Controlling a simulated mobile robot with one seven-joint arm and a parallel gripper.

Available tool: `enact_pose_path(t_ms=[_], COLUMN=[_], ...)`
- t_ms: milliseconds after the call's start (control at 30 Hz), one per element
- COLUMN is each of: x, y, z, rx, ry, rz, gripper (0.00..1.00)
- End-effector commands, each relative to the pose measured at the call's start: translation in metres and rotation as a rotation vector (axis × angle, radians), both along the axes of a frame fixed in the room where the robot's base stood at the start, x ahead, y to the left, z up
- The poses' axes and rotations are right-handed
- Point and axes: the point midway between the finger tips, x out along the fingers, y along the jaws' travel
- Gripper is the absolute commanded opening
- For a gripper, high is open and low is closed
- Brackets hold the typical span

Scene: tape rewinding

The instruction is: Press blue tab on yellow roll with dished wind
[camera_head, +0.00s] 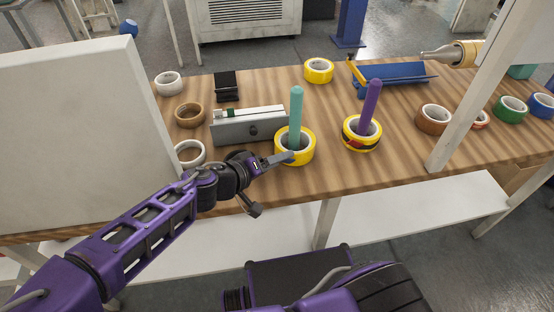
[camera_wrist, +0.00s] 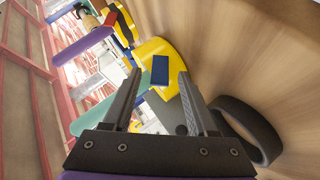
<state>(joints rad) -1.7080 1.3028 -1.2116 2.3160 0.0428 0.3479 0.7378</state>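A yellow tape roll (camera_head: 307,153) stands around a teal peg (camera_head: 296,112) near the table's front edge. A second yellow roll (camera_head: 349,140) sits around a purple peg (camera_head: 370,98) to its right, with dark and red marks on its side. My gripper (camera_head: 284,157) is at the front of the teal-peg roll. In the wrist view, my two fingers (camera_wrist: 160,76) are apart with nothing held, and a blue tab (camera_wrist: 160,69) on the yellow roll (camera_wrist: 158,49) shows between them. I cannot tell whether they touch, or which wind is dished.
A third yellow roll (camera_head: 319,71) lies farther back, near a blue tray (camera_head: 395,78). A grey box (camera_head: 250,130) stands left of the teal peg. White and brown rolls lie at left, and several rolls at right. A white post (camera_head: 480,95) and white panel (camera_head: 85,130) flank the table.

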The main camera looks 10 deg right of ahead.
Motion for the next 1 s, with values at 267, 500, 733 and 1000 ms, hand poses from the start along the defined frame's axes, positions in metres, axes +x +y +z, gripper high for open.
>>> enact_pose_path(t_ms=[267, 500, 733, 1000], x=[-0.003, -0.022, -0.037, -0.04], y=[0.004, 0.032, 0.052, 0.056], z=[0.004, 0.023, 0.031, 0.03], rx=[0.0, 0.0, -0.001, 0.0], ry=[0.001, 0.001, 0.0, 0.0], rz=[0.001, 0.006, 0.001, 0.0], gripper=[0.58, 0.58, 0.58, 0.58])
